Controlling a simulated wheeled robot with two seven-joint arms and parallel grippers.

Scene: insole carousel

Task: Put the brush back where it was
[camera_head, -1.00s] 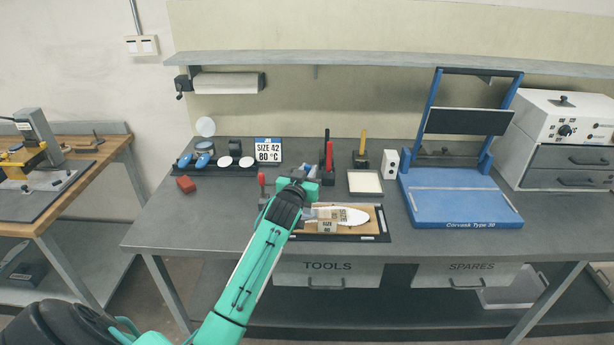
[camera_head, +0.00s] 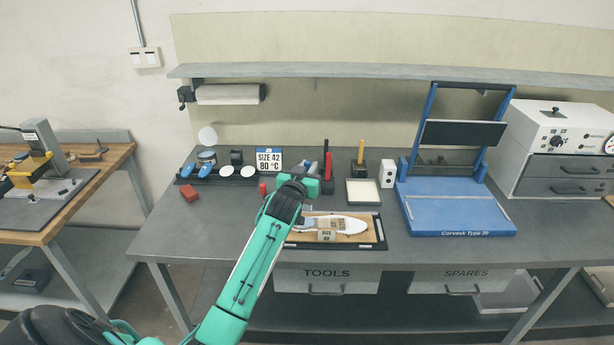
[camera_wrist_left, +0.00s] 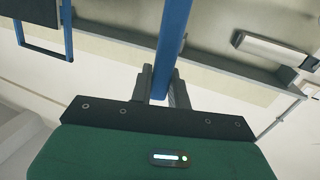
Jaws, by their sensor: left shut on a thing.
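My left gripper (camera_wrist_left: 160,88) is shut on a blue bar-like handle (camera_wrist_left: 174,40), which I take to be the brush. The handle runs up from between the fingers in the left wrist view; its bristles do not show. In the head view, my left wrist is above the bench, at the left end of the dark tray (camera_head: 376,233). The tray carries a brown board and a pale insole (camera_head: 344,224). The arm hides part of the tray and the bench there. My right gripper is not in view.
Behind the wrist stand a holder with black and red tools (camera_head: 327,165) and a black block with a yellow handle (camera_head: 359,165). A shallow pale tray (camera_head: 362,191), a white box (camera_head: 387,174) and a blue press (camera_head: 460,210) are further right.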

